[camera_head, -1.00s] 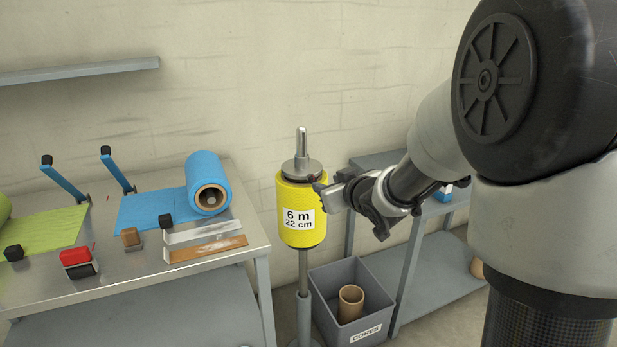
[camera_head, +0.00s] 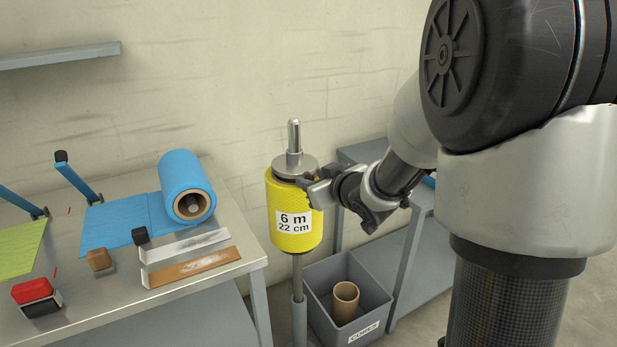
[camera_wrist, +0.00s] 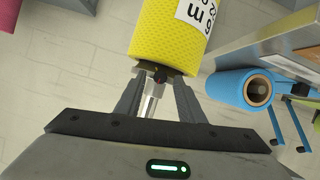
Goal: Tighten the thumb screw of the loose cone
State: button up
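The yellow roll (camera_head: 288,238), labelled 6 m 22 cm, stands upright on a vertical spindle (camera_head: 294,138). A grey metal cone (camera_head: 296,164) sits on its top end, with a dark part just beneath. My gripper (camera_head: 309,185) is level with the roll's top, at its right side. In the wrist view the roll (camera_wrist: 165,32) is at the top and the metal spindle (camera_wrist: 150,100) shows between my fingers. My fingers stand apart, with a small dark knob with a red spot, apparently the thumb screw (camera_wrist: 159,75), between their tips. Contact with it cannot be made out.
A bench (camera_head: 100,285) at left carries a blue roll (camera_head: 184,188), strips and small blocks. A grey bin (camera_head: 320,300) with a brown core (camera_head: 345,301) stands beside the spindle foot. A grey shelf unit (camera_head: 365,152) is behind my arm.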

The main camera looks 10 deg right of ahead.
grip_shut()
jog(key=shift+r+p, duration=0.15)
jog(key=shift+p, duration=0.5)
jog(key=shift+d+r+m+y+p, duration=0.15)
jog(key=shift+m+y+p, duration=0.3)
jog(key=shift+p, duration=0.7)
jog(key=m+p, duration=0.1)
jog(key=p, duration=0.2)
jog(key=m+y+p, duration=0.1)
jog(key=p, duration=0.2)
jog(key=m+y+p, duration=0.1)
jog(key=m+p, duration=0.1)
jog(key=p, duration=0.1)
jog(key=shift+w+d+g+y+p, duration=0.1)
jog(key=shift+d+g+y+p, duration=0.2)
jog(key=shift+g+p, duration=0.1)
jog(key=m+y+p, duration=0.1)
jog(key=p, duration=0.1)
jog(key=f+m+y+p, duration=0.1)
jog(key=m, duration=0.1)
jog(key=shift+d+p, duration=0.15)
jog(key=shift+p, duration=0.25)
jog(key=shift+w+m, duration=0.1)
jog(key=shift+m, duration=0.25)
